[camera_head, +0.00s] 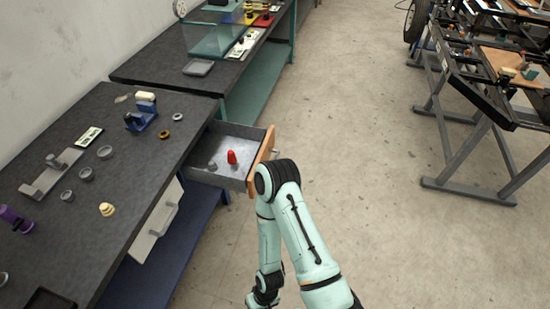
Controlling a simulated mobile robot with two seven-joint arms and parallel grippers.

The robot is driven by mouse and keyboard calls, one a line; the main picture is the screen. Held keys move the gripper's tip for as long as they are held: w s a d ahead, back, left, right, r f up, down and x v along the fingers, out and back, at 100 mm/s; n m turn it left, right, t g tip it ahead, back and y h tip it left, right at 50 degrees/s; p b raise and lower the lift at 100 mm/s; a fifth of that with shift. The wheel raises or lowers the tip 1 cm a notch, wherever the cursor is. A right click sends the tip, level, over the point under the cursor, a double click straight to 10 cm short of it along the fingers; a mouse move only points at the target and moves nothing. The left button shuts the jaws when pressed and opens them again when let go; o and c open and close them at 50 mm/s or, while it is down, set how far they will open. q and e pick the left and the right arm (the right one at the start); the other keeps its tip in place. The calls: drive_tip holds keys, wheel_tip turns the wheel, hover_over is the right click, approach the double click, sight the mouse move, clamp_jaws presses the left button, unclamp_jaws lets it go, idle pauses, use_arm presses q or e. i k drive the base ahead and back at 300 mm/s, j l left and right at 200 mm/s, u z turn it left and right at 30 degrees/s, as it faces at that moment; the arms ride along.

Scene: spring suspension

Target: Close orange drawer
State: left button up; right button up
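The orange-fronted drawer (264,148) is pulled out from under the dark workbench, and its grey tray interior shows. A small red piece (232,157) stands inside it, with a small grey piece (212,165) to its left. A handle (275,154) sticks out from the orange front. One of my mint arms rises from the lower right, and its bend lies in front of the near end of the drawer front, hiding part of it. Whether the arm touches the drawer cannot be told. The arm's lower part runs down to the bottom edge. Neither gripper's fingers show.
The dark workbench (125,180) at left holds rings, a blue tool (141,116) and other small parts. A white drawer (156,222) sits under its near part. A second bench stands behind. A metal rack (470,120) stands at right. The floor between is clear.

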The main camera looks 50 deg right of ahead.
sight(251, 146)
drive_tip(key=z, duration=1.45)
